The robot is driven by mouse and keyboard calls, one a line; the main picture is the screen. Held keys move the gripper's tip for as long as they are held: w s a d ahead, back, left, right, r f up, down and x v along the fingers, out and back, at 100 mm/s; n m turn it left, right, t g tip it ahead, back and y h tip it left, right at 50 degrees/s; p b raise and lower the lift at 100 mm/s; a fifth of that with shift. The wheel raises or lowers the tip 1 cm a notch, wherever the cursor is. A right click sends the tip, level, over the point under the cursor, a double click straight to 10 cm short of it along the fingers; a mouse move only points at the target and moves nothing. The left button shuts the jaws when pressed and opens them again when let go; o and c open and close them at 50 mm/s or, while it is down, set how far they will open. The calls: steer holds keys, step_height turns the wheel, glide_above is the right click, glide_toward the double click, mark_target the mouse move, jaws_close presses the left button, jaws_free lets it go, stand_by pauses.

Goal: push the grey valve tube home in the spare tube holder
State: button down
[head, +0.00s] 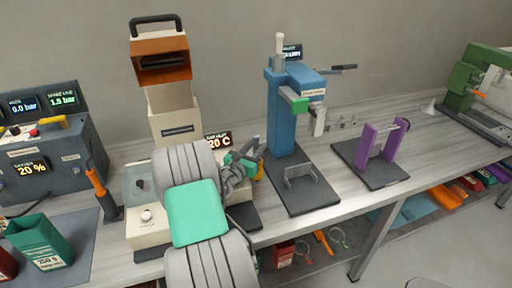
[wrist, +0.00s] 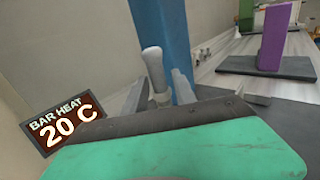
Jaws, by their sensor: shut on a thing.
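In the wrist view my gripper (wrist: 158,88) is shut on a pale grey tube (wrist: 153,64), which stands tilted between the two fingers with its rounded top showing. A wider pale collar shows low on the tube, just above my gripper's dark edge. The tube's lower end is hidden, so I cannot tell how deep it sits or what is under it. In the head view my gripper (head: 246,160) is over the bench, left of the blue press. My arm covers much of that spot, and I cannot make out the spare tube holder clearly.
The blue press (head: 281,115) stands close on the right, with a grey bracket (head: 301,172) on its base. The bar heat display (wrist: 68,120) is close on the left. A purple stand (head: 368,148) is farther right. A cream machine with an orange top (head: 161,62) is behind left.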

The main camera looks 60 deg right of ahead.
steer(key=shift+f, duration=0.15)
steer(key=shift+f+b, duration=0.3)
steer(key=shift+f, duration=0.2)
steer(key=c, duration=1.4)
jaws_free()
steer(key=o, duration=0.4)
steer(key=shift+o, duration=0.4)
steer(key=shift+f, duration=0.1)
steer(key=shift+w+a+b, duration=0.1)
steer(key=shift+a+b, duration=0.55)
steer(key=shift+a, duration=3.25)
